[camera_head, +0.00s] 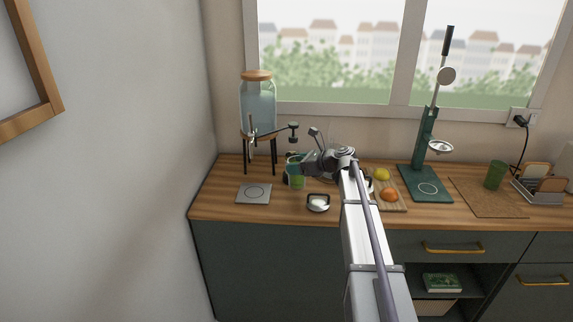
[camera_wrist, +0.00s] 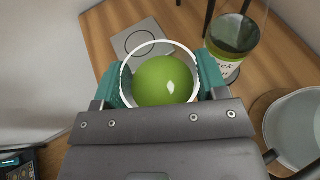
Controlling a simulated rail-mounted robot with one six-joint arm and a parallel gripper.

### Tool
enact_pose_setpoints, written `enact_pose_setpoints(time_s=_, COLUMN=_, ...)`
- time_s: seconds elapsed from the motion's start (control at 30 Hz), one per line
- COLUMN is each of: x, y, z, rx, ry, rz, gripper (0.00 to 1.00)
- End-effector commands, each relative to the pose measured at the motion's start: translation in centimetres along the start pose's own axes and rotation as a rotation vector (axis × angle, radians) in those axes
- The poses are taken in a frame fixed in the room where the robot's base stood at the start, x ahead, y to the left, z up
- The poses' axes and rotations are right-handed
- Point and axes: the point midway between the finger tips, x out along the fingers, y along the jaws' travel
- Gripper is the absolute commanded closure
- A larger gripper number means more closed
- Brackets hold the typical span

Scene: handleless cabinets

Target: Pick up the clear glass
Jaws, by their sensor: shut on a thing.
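The clear glass (camera_wrist: 143,47) stands between the two teal fingers of my gripper (camera_wrist: 161,80) in the wrist view, its pale round rim facing the camera. Something smooth and green (camera_wrist: 165,82) fills much of its inside; I cannot tell if it is liquid or solid. The fingers are shut on opposite sides of the glass. In the head view my gripper (camera_head: 296,168) is over the left part of the counter, with a green-filled vessel (camera_head: 297,182) at its fingers. I cannot tell whether its base touches the counter.
A labelled jar (camera_wrist: 230,45) stands close to the right finger. A grey square plate (camera_head: 254,193) lies to the left. A water dispenser (camera_head: 258,105) on a stool is behind, and a small bowl (camera_head: 318,203) is in front. A board with fruit (camera_head: 389,194) is to the right.

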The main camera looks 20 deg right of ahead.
Motion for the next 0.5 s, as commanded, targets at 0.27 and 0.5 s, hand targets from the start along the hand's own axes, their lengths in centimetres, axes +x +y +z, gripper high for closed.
enact_pose_setpoints(time_s=0.27, x=-1.7, y=-0.8, z=-0.6, rx=0.001, ry=-0.001, rz=0.0, gripper=0.97)
enact_pose_setpoints(time_s=0.5, x=-2.2, y=-1.0, z=-0.8, rx=0.001, ry=-0.001, rz=0.0, gripper=0.97)
